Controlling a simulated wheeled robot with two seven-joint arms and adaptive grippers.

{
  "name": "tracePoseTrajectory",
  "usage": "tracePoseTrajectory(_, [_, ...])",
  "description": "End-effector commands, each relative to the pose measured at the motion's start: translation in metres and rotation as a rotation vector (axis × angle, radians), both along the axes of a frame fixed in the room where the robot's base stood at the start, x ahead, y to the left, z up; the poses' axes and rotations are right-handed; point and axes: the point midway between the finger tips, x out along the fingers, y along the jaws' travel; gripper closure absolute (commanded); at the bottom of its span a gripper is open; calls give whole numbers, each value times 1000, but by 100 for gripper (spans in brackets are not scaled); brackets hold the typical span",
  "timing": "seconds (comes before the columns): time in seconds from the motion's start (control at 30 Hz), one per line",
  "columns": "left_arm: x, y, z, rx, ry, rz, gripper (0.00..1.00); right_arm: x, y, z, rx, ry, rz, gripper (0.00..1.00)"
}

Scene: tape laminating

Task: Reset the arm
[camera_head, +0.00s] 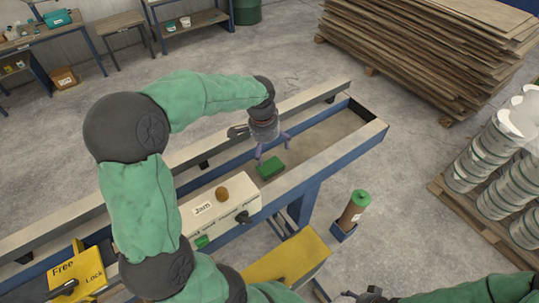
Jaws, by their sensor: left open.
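My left arm, green with dark joints, reaches over from the left in the head view. My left gripper (273,150) points down with its fingers spread, above and slightly behind a small green block (270,169). The block lies in the trough of the long machine (331,138), just past the white control box (222,204). I see nothing between the fingers. My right arm comes in at the bottom right. My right gripper (372,296) is at the bottom edge, mostly cut off, so its fingers cannot be made out.
The control box carries a brown knob (222,193) and a black knob (242,217). A yellow "Free/Lock" box (84,276) is at the lower left. A brown roll (354,210) stands beside the machine. Stacked boards (430,45) and white buckets (487,160) are at the right.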

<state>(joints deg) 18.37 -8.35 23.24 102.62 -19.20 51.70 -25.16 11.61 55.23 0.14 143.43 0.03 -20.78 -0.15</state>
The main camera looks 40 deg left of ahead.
Motion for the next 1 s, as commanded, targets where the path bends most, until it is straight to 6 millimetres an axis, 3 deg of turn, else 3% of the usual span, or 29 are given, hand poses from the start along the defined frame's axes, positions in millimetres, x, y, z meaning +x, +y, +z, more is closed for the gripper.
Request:
tracePoseTrajectory(0.7, [-1, 0, 8, 0, -1, 0, 0, 0, 0, 1, 0, 0, 0, 37])
tracePoseTrajectory(0.83, [-1, 0, 22, 0, -1, 0, 0, 0, 0, 15, 0, 0, 0, 37])
tracePoseTrajectory(1.0, [-1, 0, 55, 0, -1, 0, 0, 0, 0, 48, 0, -1, 0, 37])
